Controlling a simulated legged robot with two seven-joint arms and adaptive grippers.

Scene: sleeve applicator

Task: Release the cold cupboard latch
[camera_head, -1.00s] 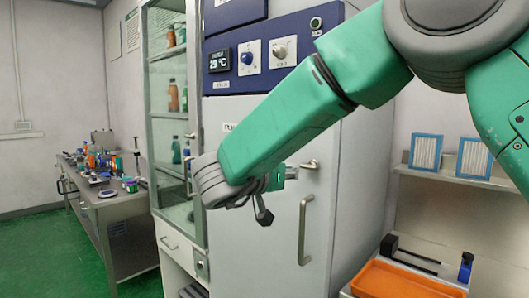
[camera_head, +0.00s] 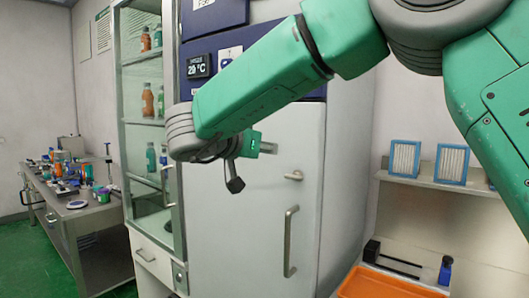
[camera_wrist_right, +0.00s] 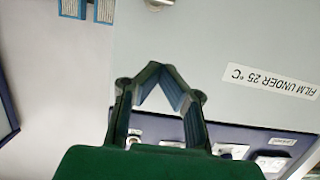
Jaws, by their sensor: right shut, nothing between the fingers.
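The cold cupboard has a pale door (camera_head: 240,225) with a long vertical handle (camera_head: 289,240). A small metal latch lever (camera_head: 293,175) sits above that handle at the door's right edge and points left. A metal piece at the upper edge of the wrist view (camera_wrist_right: 157,3) looks like the same lever. My right gripper (camera_head: 243,163) is above and left of the lever, apart from it. In the wrist view its dark green fingers (camera_wrist_right: 158,70) meet at the tips, with nothing held. My forearm hides part of the control panel. My left gripper is out of view.
A glass-fronted cabinet (camera_head: 145,245) with bottles stands left of the cupboard. A cluttered bench (camera_head: 80,222) is further left. At the right are a shelf (camera_head: 420,182) with two blue-framed filters and an orange tray (camera_head: 375,285).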

